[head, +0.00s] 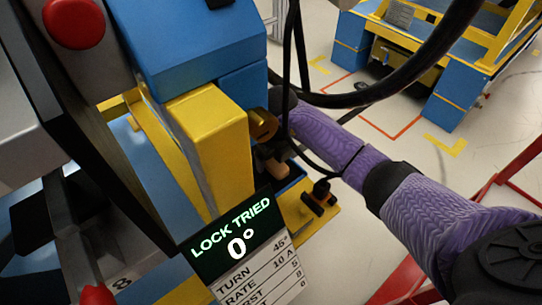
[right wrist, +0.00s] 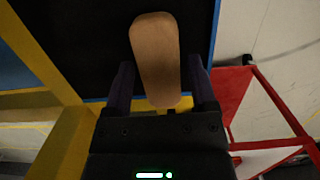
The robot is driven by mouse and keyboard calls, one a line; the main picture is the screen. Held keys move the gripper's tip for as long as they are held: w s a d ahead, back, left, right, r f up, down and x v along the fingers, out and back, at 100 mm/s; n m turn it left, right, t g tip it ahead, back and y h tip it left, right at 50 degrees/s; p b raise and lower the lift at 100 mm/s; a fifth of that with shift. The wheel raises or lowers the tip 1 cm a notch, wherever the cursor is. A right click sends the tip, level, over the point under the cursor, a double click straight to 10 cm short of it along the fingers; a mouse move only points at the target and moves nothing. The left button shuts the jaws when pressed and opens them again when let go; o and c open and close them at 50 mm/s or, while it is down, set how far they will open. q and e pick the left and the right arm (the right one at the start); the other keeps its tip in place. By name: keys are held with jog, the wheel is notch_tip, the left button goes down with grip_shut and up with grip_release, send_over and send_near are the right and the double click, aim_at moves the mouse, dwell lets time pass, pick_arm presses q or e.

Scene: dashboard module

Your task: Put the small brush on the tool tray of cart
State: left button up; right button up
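The small brush (right wrist: 155,55) shows in the right wrist view as a smooth brown wooden piece, with no bristles visible. A brown wooden piece (head: 272,160), seemingly the same brush, is partly hidden in the head view. My right gripper (right wrist: 161,62) is open, with a finger on each side of the brush and dark gaps between. The dark tool tray (right wrist: 92,65) with a blue rim lies behind the brush; its blue edge (head: 292,180) shows in the head view. I cannot tell whether the brush touches the tray. My left gripper is not in view.
A yellow post (head: 215,135) and blue housing (head: 190,45) stand close left of the tray. Black cables (head: 375,97) hang across my right arm. A small black and brown fixture (head: 320,197) sits on the yellow ledge. Red frame bars (head: 517,170) stand at right.

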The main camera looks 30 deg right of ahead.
aim_at(275, 163)
jog(key=shift+o, duration=0.5)
jog(key=shift+r, duration=0.15)
pick_arm(q)
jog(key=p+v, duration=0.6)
jog(key=p, duration=0.1)
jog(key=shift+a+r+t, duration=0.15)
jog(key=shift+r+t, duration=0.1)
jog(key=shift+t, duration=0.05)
pick_arm(e)
notch_tip(275, 163, up, 12)
jog(key=s, duration=0.1)
jog(key=shift+s, duration=0.2)
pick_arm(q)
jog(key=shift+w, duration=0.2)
pick_arm(e)
jog(key=shift+d, duration=0.1)
